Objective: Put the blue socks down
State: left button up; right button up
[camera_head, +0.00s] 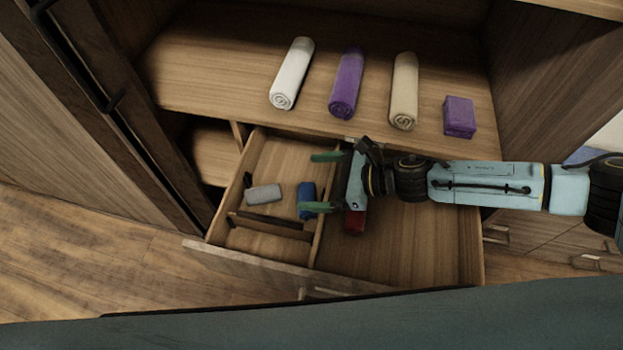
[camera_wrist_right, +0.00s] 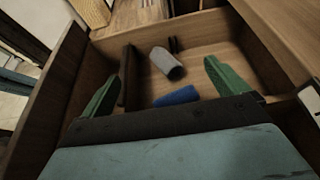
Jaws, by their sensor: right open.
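The blue socks (camera_head: 307,199) lie in the left compartment of the open drawer (camera_head: 262,258), close to its divider. They also show in the right wrist view (camera_wrist_right: 177,96), lying on the compartment floor between and beyond my fingers. My right gripper (camera_head: 322,182) reaches in from the right above the divider. Its two green fingers are spread apart and hold nothing; they show in the right wrist view too (camera_wrist_right: 160,88). The lower finger overlaps the socks in the head view, but the socks appear free of the jaws. My left gripper is in neither view.
Grey rolled socks (camera_head: 263,194) and dark items lie in the same compartment. A red item (camera_head: 355,220) lies right of the divider, partly under my gripper. The shelf above holds white (camera_head: 292,74), purple (camera_head: 346,84) and beige (camera_head: 404,91) rolls and a purple box (camera_head: 459,117).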

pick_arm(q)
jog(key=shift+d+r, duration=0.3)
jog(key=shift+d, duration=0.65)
pick_arm(e)
jog(key=v, duration=1)
jog(key=shift+s+d, duration=0.15)
jog(key=shift+d, duration=0.1)
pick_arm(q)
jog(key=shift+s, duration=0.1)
